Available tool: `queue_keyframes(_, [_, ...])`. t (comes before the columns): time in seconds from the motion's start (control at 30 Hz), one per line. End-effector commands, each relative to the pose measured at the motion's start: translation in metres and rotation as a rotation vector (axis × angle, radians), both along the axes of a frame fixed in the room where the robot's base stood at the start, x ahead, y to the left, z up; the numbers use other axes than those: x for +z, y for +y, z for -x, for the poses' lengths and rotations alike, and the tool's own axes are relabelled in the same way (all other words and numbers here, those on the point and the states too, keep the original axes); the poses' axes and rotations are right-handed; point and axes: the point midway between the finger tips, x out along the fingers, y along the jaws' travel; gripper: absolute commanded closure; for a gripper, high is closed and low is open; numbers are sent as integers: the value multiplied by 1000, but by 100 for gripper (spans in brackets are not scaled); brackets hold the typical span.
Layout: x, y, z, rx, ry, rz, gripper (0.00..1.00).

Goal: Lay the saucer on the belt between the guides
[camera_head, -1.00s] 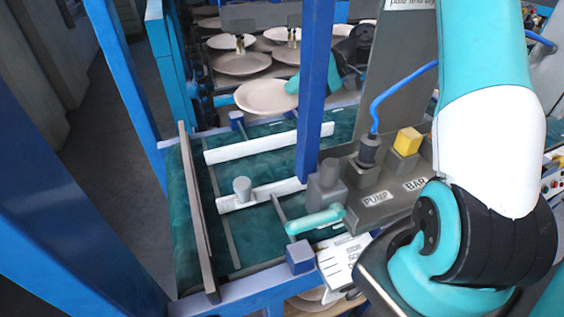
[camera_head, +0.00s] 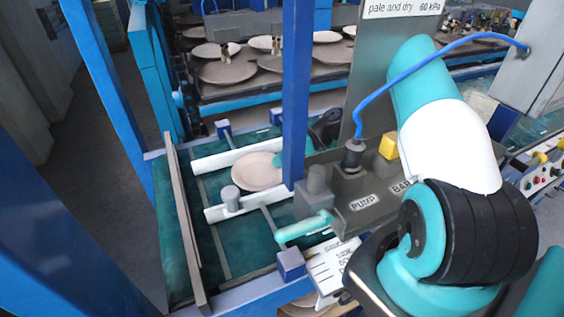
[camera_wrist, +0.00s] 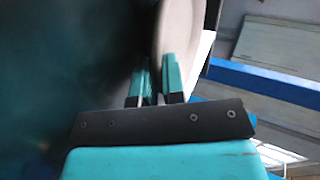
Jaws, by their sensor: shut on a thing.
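The pale pinkish saucer (camera_head: 256,172) is in the head view over the green belt (camera_head: 250,245), between the two white guides, the far one (camera_head: 215,159) and the near one (camera_head: 270,195). It looks level and low; I cannot tell whether it touches the belt. My gripper (camera_wrist: 158,80) is shut on its rim, which rises between the teal fingertips in the wrist view (camera_wrist: 173,32). The blurred dark green belt fills the left of that view. In the head view the gripper is mostly hidden behind the blue post, with a teal bit at the saucer's right edge.
The blue post (camera_head: 295,90) stands in front of the belt's right part. The pump box (camera_head: 365,205) with a yellow button and blue hose is right of it. A grey upright stub (camera_head: 230,198) stands at the near guide. Racks of plates (camera_head: 228,72) stand behind.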

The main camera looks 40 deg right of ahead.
Motion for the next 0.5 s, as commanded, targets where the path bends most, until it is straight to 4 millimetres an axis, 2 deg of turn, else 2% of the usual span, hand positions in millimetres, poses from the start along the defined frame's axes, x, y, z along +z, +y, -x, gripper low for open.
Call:
queue_keyframes(0.37, [-5,0,0,0,-2,-1,100])
queue_keyframes(0.4, [-4,0,0,0,-1,0,81])
queue_keyframes(0.5, [-4,0,0,0,-1,0,79])
